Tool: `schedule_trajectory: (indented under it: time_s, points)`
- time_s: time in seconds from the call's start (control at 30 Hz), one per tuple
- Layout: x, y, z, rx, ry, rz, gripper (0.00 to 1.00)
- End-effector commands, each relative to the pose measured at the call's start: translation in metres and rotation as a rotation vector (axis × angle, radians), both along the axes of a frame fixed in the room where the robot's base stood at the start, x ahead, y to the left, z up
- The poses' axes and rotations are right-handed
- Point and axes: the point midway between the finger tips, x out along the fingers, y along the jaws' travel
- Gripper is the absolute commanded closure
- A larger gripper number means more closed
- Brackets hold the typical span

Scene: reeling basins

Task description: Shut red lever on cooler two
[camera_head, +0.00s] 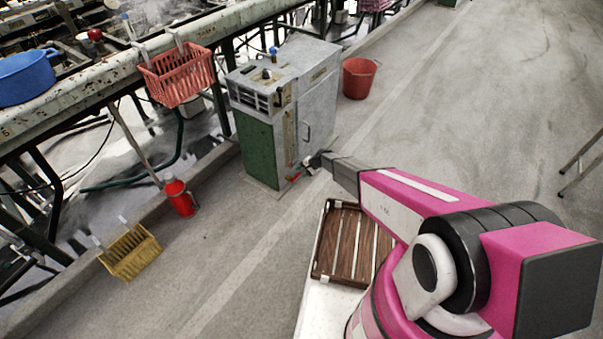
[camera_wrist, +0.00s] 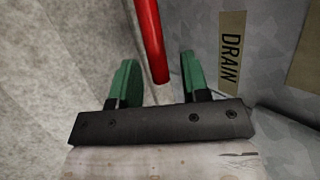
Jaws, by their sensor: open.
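The cooler is a grey metal cabinet (camera_head: 318,95) with a green panel (camera_head: 258,150). I cannot read a number on it. The red lever (camera_wrist: 149,40) fills the upper middle of the wrist view, with its lower end between my green fingertips. In the head view the red lever (camera_head: 293,177) is a small spot low at the cabinet's corner. My gripper (camera_head: 313,162) is at that corner, low down. In the wrist view my gripper (camera_wrist: 158,82) is open, with a finger on each side of the lever. I cannot tell whether either finger touches it. A DRAIN label (camera_wrist: 232,45) is on the grey surface at right.
A red bucket (camera_head: 359,78) stands behind the cooler. A red basket (camera_head: 178,74) hangs on the long bench (camera_head: 110,72) at left. A red extinguisher-like can (camera_head: 180,198) and a yellow basket (camera_head: 130,252) are on the left. The floor at right is mostly clear.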

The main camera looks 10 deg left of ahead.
Motion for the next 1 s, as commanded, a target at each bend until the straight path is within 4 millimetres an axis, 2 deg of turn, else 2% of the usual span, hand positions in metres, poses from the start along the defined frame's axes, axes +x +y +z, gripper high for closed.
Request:
schedule_trajectory:
  time_s: [0.17, 0.6, 1.0]
  points:
    - [0.0, -0.013, 0.016, 0.001, 0.0, -0.001, 0.58]
    - [0.005, -0.063, 0.072, 0.001, 0.0, -0.002, 0.58]
    - [0.006, -0.068, 0.078, 0.0, 0.001, 0.001, 0.58]
